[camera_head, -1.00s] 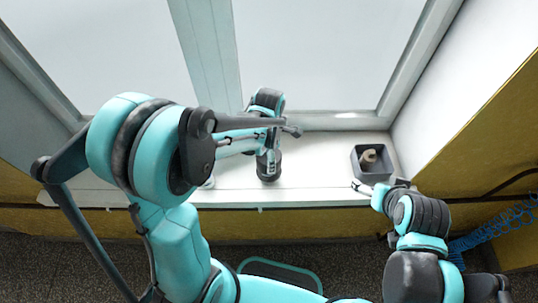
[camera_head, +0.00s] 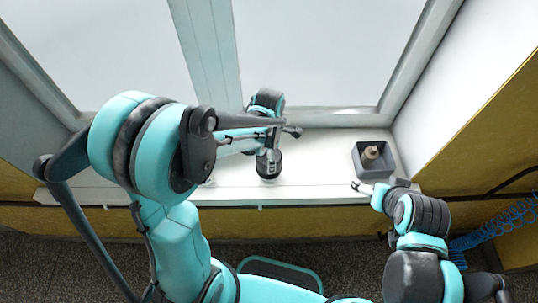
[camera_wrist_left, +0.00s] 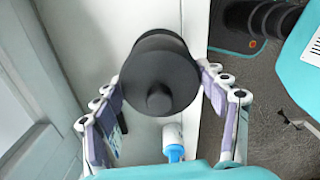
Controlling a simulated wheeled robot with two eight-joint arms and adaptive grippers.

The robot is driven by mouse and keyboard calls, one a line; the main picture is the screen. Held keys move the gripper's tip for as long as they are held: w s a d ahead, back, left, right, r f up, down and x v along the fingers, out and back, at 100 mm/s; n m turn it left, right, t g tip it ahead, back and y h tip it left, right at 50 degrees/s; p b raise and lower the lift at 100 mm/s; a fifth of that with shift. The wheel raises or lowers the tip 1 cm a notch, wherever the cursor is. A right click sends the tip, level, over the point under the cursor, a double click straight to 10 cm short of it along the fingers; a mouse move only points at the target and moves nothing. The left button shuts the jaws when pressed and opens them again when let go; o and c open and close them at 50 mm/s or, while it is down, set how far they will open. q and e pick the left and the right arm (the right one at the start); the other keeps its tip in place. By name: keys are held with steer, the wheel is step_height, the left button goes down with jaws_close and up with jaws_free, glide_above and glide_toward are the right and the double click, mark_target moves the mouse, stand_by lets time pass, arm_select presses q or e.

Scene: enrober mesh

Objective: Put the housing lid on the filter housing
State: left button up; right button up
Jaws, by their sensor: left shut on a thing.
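My left gripper (camera_wrist_left: 160,85) is shut on a black round housing lid (camera_wrist_left: 158,88) with a small central knob; one finger lies on each side of it. In the head view, my left gripper (camera_head: 268,154) is over a dark cylinder (camera_head: 268,172) on the white sill. The gripper partly covers it, and I cannot tell lid from filter housing there or whether they touch. In the wrist view the lid hides whatever is beneath it. My right gripper (camera_head: 361,187) is at the sill's front edge beside the grey bin; its jaws are too small to read.
A grey square bin (camera_head: 358,170) holding a brownish piece (camera_head: 372,153) stands at the right of the sill (camera_head: 315,175). A white fitting with a blue tip (camera_wrist_left: 173,144) stands near the lid. A window frame is behind. The sill between cylinder and bin is clear.

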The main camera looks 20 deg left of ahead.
arm_select(q)
steer(key=shift+f, duration=0.15)
steer(key=shift+f+b, duration=0.95)
steer(key=o, duration=1.2)
steer(key=shift+r, duration=0.15)
step_height(320, 180, up, 12)
steer(key=shift+f, duration=0.1)
